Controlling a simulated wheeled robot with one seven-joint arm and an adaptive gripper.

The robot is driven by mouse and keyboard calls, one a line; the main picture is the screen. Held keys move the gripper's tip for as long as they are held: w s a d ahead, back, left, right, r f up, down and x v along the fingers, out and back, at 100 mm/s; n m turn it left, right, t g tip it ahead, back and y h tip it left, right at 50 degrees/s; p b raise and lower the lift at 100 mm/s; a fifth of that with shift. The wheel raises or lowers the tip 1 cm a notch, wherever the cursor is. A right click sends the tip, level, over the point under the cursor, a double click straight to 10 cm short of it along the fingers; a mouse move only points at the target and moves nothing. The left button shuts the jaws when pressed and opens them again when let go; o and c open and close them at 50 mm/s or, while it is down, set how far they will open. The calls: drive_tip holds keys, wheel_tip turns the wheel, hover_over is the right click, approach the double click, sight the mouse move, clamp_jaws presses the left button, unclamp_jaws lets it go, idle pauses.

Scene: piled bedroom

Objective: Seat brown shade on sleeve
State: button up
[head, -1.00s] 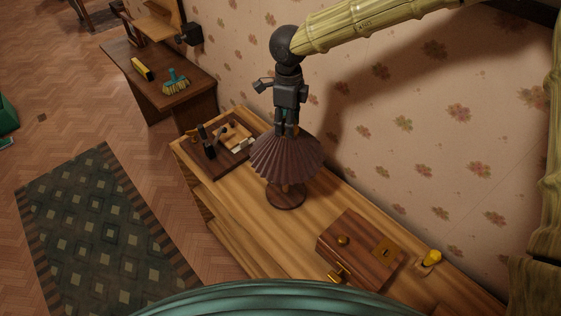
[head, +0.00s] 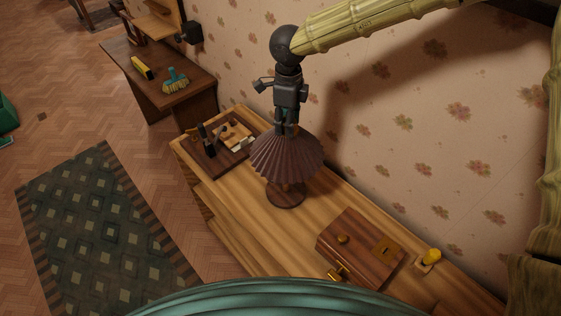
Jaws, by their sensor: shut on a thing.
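The brown pleated shade (head: 287,158) is over the round wooden lamp base (head: 286,197) on the dresser top (head: 250,215). It looks upright. My gripper (head: 286,128) points down and is shut on the top of the shade. The sleeve is hidden inside the shade, so I cannot tell whether the shade rests on it. The foot of the base shows below the shade's rim.
A tray (head: 206,168) with small items lies left of the shade. A wooden box (head: 360,247) with brass fittings and a yellow object (head: 431,257) stand to the right. The papered wall (head: 400,150) rises close behind. Bare wood lies in front of the lamp base.

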drive_tip(key=shift+f, duration=0.95)
idle(0.9)
drive_tip(key=shift+p, duration=0.4)
idle(0.5)
drive_tip(key=shift+f, duration=0.45)
idle(1.1)
drive_tip(key=shift+p, duration=0.7)
drive_tip(key=o, duration=1.2)
drive_tip(key=shift+r, duration=1.75)
